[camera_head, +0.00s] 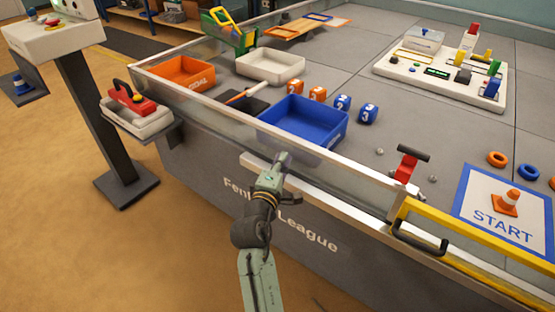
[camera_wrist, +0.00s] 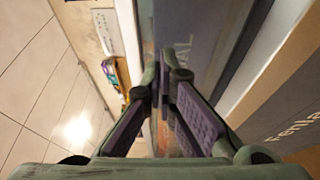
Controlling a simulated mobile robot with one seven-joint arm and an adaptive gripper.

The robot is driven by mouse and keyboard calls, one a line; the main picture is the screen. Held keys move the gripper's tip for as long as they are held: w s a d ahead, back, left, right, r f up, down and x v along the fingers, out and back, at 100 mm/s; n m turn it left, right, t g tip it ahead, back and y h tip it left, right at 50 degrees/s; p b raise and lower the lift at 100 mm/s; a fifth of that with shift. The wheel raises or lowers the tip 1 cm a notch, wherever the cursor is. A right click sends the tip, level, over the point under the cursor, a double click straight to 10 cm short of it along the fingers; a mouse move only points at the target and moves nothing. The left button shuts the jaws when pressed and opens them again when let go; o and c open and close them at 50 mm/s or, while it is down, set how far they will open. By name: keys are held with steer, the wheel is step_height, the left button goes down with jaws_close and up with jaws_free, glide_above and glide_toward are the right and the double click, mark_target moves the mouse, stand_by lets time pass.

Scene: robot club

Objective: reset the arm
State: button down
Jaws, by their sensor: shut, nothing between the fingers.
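My gripper (camera_head: 283,160) is at the near side wall of the arena, just in front of the blue bin (camera_head: 325,138). Its fingers are shut and empty. My arm reaches up to it from the bottom of the head view. In the wrist view my gripper (camera_wrist: 160,85) shows its purple-padded fingers close together at the tips, with nothing between them. I cannot tell whether the gripper touches the wall or the white ledge (camera_head: 252,163) by it.
Inside the arena stand an orange bin (camera_head: 174,88), a white tray (camera_head: 270,56) and orange and blue numbered cubes (camera_head: 343,102). A red clamp-like handle (camera_head: 405,168) and a yellow gate rail (camera_head: 470,247) are to the right. The floor (camera_head: 60,220) at left is mostly clear.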

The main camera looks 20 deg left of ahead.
steer(key=shift+w+a, duration=0.15)
steer(key=shift+a, duration=0.2)
